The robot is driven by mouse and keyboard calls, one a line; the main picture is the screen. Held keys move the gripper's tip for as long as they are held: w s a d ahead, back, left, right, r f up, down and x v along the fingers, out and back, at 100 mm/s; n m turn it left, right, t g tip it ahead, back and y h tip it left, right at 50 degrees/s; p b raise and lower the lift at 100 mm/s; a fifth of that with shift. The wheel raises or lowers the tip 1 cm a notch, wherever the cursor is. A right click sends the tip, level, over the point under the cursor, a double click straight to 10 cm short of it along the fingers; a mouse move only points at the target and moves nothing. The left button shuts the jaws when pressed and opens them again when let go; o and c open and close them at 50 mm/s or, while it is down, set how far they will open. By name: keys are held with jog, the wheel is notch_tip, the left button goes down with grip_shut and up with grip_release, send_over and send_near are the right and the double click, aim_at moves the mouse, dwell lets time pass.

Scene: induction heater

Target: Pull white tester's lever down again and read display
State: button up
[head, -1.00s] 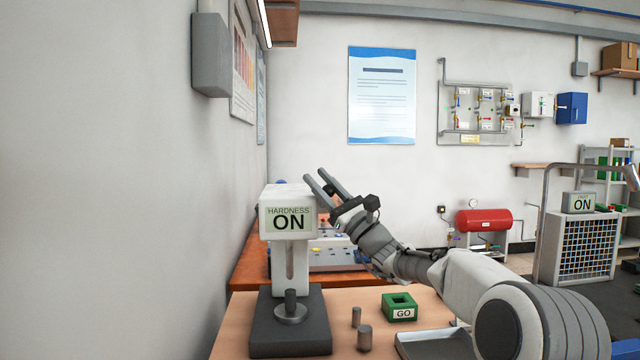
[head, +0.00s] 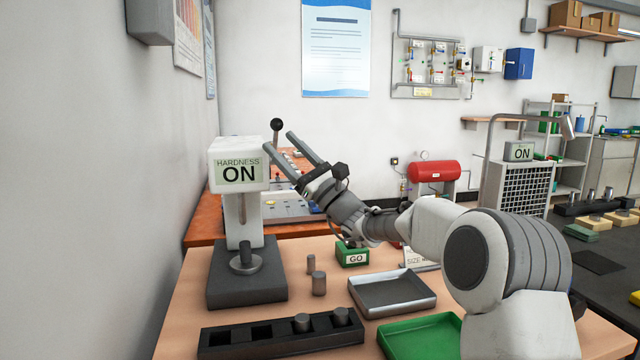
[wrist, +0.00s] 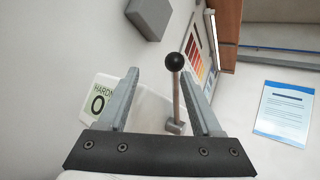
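The white hardness tester (head: 238,175) stands on a dark base at the left of the table. Its display (head: 239,174) reads "HARDNESS ON". Its lever (head: 277,140) points up and ends in a black ball knob. In the wrist view the lever (wrist: 176,95) stands between the two spread fingers, with space on both sides and no visible contact. My gripper (head: 281,154) is open, just right of the tester's head. A metal cylinder (head: 244,252) stands on the tester's anvil.
Two metal cylinders (head: 319,284) stand beside the tester base. A green GO gauge (head: 352,255), a grey tray (head: 392,292), a green tray (head: 420,338) and a black slotted rack (head: 280,336) share the table. A grey wall box (wrist: 150,18) is above.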

jog(key=p+v, duration=0.1)
jog(key=v, duration=1.1)
jog(key=shift+d, duration=0.15)
jog(key=shift+f, duration=0.1)
